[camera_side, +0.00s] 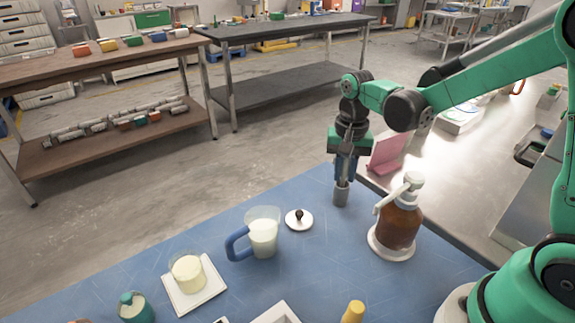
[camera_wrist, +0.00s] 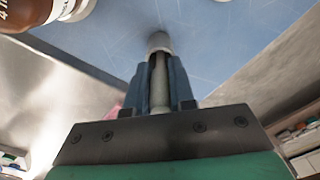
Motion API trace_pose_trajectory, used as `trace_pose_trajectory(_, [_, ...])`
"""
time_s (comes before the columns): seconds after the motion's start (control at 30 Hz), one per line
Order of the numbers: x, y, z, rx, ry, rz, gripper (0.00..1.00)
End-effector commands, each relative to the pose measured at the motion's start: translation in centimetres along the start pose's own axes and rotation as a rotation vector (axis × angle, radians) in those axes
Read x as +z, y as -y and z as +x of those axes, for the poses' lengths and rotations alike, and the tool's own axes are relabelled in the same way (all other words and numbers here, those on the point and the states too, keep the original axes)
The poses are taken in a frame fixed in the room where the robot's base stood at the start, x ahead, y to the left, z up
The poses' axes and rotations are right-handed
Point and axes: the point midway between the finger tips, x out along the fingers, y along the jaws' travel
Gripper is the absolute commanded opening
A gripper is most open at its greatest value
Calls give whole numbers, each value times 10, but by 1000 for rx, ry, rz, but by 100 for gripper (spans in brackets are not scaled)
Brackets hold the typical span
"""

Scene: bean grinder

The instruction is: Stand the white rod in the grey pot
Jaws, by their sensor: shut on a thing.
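My gripper (camera_side: 342,178) points straight down over the far right part of the blue mat. It is shut on the pale white rod (camera_wrist: 159,88), which shows between the blue fingers in the wrist view. A small grey cylinder, which looks like the grey pot (camera_side: 341,194), is directly below the fingertips at the mat. It also shows in the wrist view (camera_wrist: 159,41), in line with the rod. The rod's far end meets the pot's opening and seems to run into it. How deep it sits is hidden. In the side view the fingers cover the rod.
A brown pump bottle (camera_side: 399,222) on a white saucer stands close to the right. A white lid with a dark knob (camera_side: 299,220) and a blue-handled jug (camera_side: 263,238) are to the left. A pink object (camera_side: 386,152) is behind. A glass (camera_side: 188,273) stands on a white tray nearer the front.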

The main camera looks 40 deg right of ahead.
Motion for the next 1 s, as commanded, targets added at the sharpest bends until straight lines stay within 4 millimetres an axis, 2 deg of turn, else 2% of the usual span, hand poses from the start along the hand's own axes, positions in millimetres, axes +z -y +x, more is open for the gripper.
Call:
trace_pose_trajectory(0.3, [0, 0, 1, 0, 0, 0, 0])
trace_pose_trajectory(0.33, [0, 0, 1, 0, 0, 0, 25])
trace_pose_trajectory(0.43, [0, 0, 1, 0, 0, 0, 53])
trace_pose_trajectory(0.47, [0, 0, 1, 0, 0, 0, 56])
trace_pose_trajectory(0.67, [0, 0, 1, 0, 0, 0, 56])
trace_pose_trajectory(0.77, [0, 0, 1, 0, 0, 0, 82])
trace_pose_trajectory(0.8, [0, 0, 1, 0, 0, 0, 93])
trace_pose_trajectory(1.0, [0, 0, 1, 0, 0, 0, 93])
